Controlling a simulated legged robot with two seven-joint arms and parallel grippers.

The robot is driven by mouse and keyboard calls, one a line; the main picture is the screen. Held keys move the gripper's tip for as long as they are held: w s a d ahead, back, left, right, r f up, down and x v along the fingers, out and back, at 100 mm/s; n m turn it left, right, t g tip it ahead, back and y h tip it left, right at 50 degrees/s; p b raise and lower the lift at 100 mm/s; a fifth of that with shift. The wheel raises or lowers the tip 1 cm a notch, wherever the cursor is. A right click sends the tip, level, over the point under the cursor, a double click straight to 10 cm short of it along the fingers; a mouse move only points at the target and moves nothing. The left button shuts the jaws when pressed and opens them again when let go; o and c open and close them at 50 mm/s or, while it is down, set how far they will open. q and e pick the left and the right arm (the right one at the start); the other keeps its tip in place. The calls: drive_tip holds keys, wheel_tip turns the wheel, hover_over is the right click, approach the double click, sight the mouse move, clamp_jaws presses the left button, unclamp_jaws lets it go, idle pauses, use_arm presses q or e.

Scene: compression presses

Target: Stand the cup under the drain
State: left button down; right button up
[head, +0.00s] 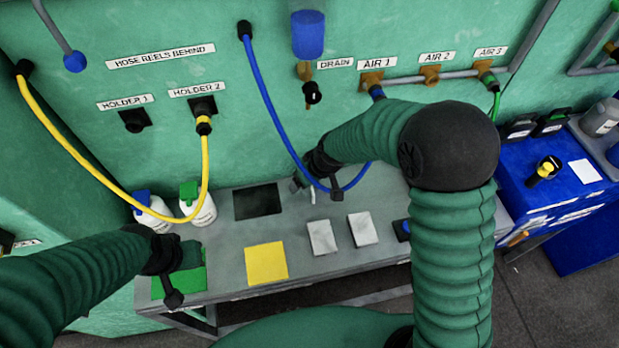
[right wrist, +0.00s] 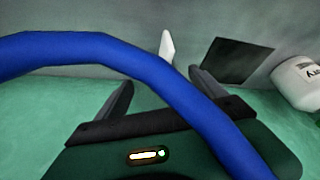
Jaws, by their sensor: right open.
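The drain valve (head: 312,93) is on the green wall beside its DRAIN label (head: 335,63), under a blue bowl (head: 308,35). My right gripper (head: 303,186) is open low in front of the wall, over the bench's back part. A small pale object (head: 313,197) shows beside it; in the right wrist view a white tapered object (right wrist: 167,46) stands beyond and between the open fingers (right wrist: 162,97). I cannot tell surely whether this is the cup. My left gripper (head: 180,270) is low over the green square (head: 192,284); its fingers are unclear.
A blue hose (head: 265,85) loops down past my right gripper and crosses the wrist view (right wrist: 130,62). The bench has a black square (head: 257,202), a yellow square (head: 266,263) and two pale blocks (head: 321,237). White bottles (head: 203,212) stand at its left back.

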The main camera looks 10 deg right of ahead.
drive_tip(key=d+v, duration=0.1)
drive_tip(key=v, duration=1)
drive_tip(key=s+d+f+m, duration=0.1)
drive_tip(key=s+d, duration=0.1)
drive_tip(key=s, duration=0.3)
drive_tip(key=s+d+f+m+g+h, duration=0.1)
drive_tip(key=s+d+f+m, duration=0.1)
drive_tip(key=s, duration=0.3)
drive_tip(key=s+d+f+m, duration=0.1)
drive_tip(key=s+d+f, duration=0.1)
drive_tip(key=s, duration=0.3)
drive_tip(key=shift+s+d+h+p, duration=0.1)
drive_tip(key=shift+s+h+p, duration=0.05)
drive_tip(key=shift+h+p, duration=0.2)
drive_tip(key=shift+w, duration=0.3)
